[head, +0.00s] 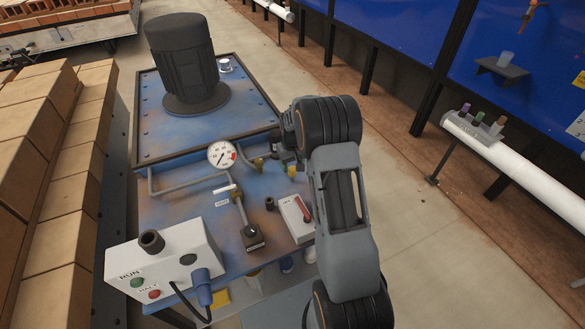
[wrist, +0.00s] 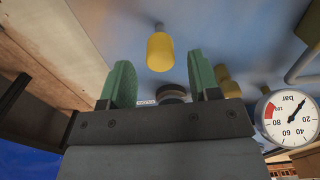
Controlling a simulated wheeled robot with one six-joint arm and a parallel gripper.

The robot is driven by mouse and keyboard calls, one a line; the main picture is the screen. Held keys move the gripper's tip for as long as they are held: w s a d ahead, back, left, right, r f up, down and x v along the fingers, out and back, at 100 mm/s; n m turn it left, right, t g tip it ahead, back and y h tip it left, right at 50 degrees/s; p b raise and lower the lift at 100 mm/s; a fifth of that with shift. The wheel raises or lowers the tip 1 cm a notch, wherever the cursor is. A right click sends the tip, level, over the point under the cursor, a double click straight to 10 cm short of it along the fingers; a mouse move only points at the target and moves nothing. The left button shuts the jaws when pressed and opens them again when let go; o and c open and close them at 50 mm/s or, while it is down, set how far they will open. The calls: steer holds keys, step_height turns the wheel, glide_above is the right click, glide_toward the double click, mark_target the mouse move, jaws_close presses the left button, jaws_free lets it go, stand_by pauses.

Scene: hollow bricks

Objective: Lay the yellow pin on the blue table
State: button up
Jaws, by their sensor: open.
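A yellow pin-like cylinder (wrist: 160,52) with a thin grey stem shows in the wrist view, at the blue table top (wrist: 215,25), beyond and between my fingertips. More yellow pieces (wrist: 228,86) show to the right, partly hidden by a finger. In the head view, small yellow pieces (head: 291,172) and (head: 259,164) stand on the blue table (head: 180,205) near the gauge; I cannot tell surely which is the task's pin. My gripper (wrist: 160,82) has two green fingers spread apart with nothing held. In the head view my arm mostly hides it.
A pressure gauge (head: 222,155) and pipe stand left of the gripper. A black-handled lever (head: 247,225), a grey switch box (head: 297,218) and a RUN/HALT box (head: 163,265) occupy the table front. A black motor (head: 182,60) stands behind. Bricks (head: 40,150) are stacked left.

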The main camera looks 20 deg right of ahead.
mark_target(292, 169)
steer(key=s+a+r, duration=0.2)
steer(key=s+r, duration=0.1)
steer(key=r, duration=0.4)
steer(key=s+a+r, duration=0.2)
steer(key=r, duration=0.6)
steer(key=s+a+r+t, duration=0.1)
steer(key=s+a, duration=0.3)
steer(key=s, duration=0.5)
steer(key=s+a+r+t, duration=0.1)
steer(key=s+a+t, duration=0.1)
steer(key=s, duration=0.8)
steer(key=shift+s+a+r+p, duration=0.2)
steer(key=shift+a+p, duration=0.1)
steer(key=shift+a, duration=0.55)
steer(key=shift+r, duration=0.1)
step_height(292, 169, up, 9)
steer(key=p, duration=0.7)
steer(key=shift+s+t+p, duration=0.15)
steer(key=shift+t+p, duration=0.15)
steer(key=shift+p, duration=0.1)
steer(key=shift+a, duration=0.1)
